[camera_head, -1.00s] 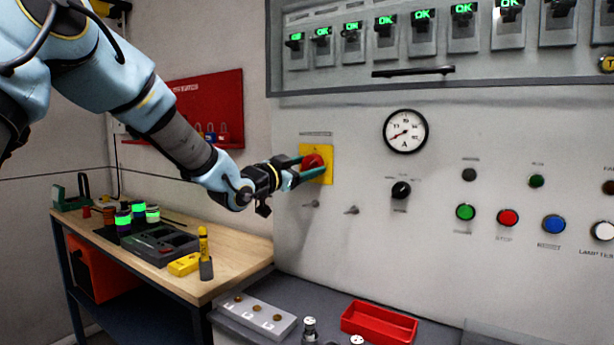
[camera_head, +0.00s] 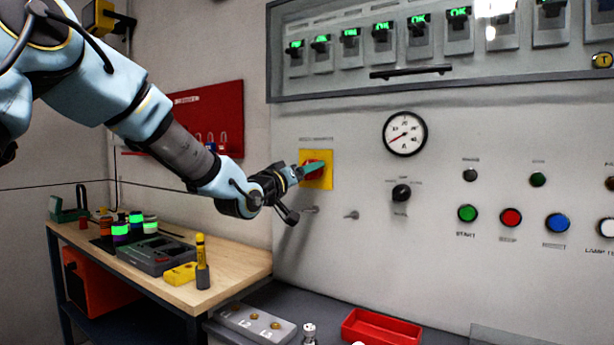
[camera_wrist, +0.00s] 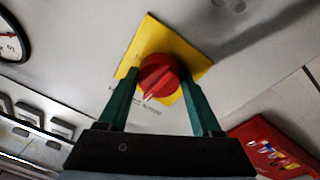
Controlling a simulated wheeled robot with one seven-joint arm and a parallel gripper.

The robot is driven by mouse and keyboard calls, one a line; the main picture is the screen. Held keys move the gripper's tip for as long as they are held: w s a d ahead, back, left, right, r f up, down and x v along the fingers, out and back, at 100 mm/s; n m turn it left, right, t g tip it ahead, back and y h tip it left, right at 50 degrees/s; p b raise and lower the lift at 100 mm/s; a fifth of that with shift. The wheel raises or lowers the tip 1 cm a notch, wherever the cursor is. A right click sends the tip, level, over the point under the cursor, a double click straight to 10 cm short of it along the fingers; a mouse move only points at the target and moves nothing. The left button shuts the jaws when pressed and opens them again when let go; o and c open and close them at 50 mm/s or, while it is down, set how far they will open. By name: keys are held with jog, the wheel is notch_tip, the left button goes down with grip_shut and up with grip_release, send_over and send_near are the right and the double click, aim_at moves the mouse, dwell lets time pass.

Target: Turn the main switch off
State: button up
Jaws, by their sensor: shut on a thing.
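The main switch is a red rotary knob (camera_wrist: 158,74) on a square yellow plate (camera_wrist: 192,58), which is fixed to the light grey panel. In the head view the yellow plate (camera_head: 318,182) is left of the round gauge, and the red knob is partly covered by my gripper. My gripper (camera_head: 314,168) is shut on the red knob. In the wrist view its green fingers (camera_wrist: 160,80) lie on either side of the knob. The knob's raised ridge points down and slightly left there, between the fingers.
A black selector knob (camera_head: 401,193), a gauge (camera_head: 405,134) and several coloured buttons are on the panel to the right. A workbench (camera_head: 235,262) with tools and a red tray (camera_head: 381,328) stand below.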

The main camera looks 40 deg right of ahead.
jog(key=shift+f+n, duration=0.1)
jog(key=shift+n, duration=0.6)
jog(key=o, duration=1.4)
jog(key=b+v, duration=0.3)
jog(key=v, duration=0.7)
jog(key=shift+s+a, duration=0.2)
jog(key=shift+a, duration=0.15)
